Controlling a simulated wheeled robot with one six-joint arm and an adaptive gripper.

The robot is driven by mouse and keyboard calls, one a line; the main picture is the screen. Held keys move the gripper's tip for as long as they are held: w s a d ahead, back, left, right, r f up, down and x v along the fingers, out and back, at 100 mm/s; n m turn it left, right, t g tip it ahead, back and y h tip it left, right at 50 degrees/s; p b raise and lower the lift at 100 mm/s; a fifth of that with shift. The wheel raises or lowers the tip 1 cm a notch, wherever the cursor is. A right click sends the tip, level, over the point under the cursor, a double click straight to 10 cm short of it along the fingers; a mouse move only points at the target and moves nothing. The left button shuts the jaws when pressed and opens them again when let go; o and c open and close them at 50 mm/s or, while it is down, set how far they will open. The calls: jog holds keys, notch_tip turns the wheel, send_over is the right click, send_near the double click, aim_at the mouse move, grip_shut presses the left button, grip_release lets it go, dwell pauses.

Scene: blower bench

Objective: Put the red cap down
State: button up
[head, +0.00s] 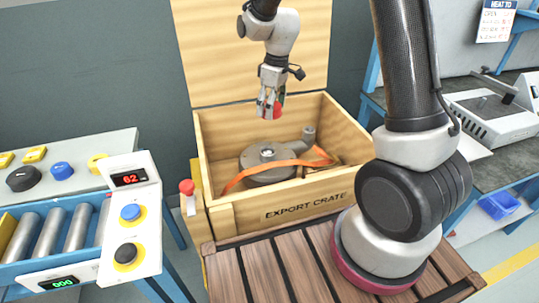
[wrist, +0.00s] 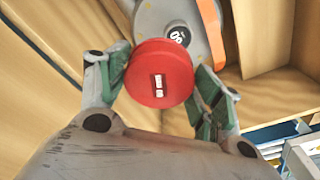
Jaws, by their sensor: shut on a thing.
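My gripper (wrist: 158,88) is shut on the red cap (wrist: 158,62), a round disc with a small white label, held between green-padded fingers. In the head view my gripper (head: 268,106) hangs over the open crate, with the red cap (head: 277,111) showing at its right side. The cap is above the grey blower (head: 265,177), apart from it in the head view. The blower sits inside the wooden export crate (head: 300,207), with an orange strap (head: 290,163) over it. The cap hides part of the blower in the wrist view.
The crate's lid (head: 210,50) stands open behind. A slatted wooden pallet (head: 285,268) lies in front. A left bench (head: 110,150) carries yellow, blue and black caps, beside a roller conveyor (head: 45,235) and a button panel (head: 130,215). A right bench (head: 510,150) holds a machine.

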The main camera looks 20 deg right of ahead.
aim_at(268, 150)
jog(key=s+n, duration=0.1)
jog(key=a+f+n, duration=0.1)
jog(key=s+f+n, duration=0.1)
jog(key=n, duration=0.1)
jog(key=shift+s+a, duration=0.2)
jog(key=shift+s, duration=0.1)
jog(key=shift+n, duration=0.3)
notch_tip(268, 150, down, 10)
jog(key=shift+s+a+f, duration=0.1)
jog(key=shift+s+a, duration=0.05)
jog(key=shift+f, duration=0.55)
jog(key=o, duration=0.8)
jog(key=shift+o, duration=0.2)
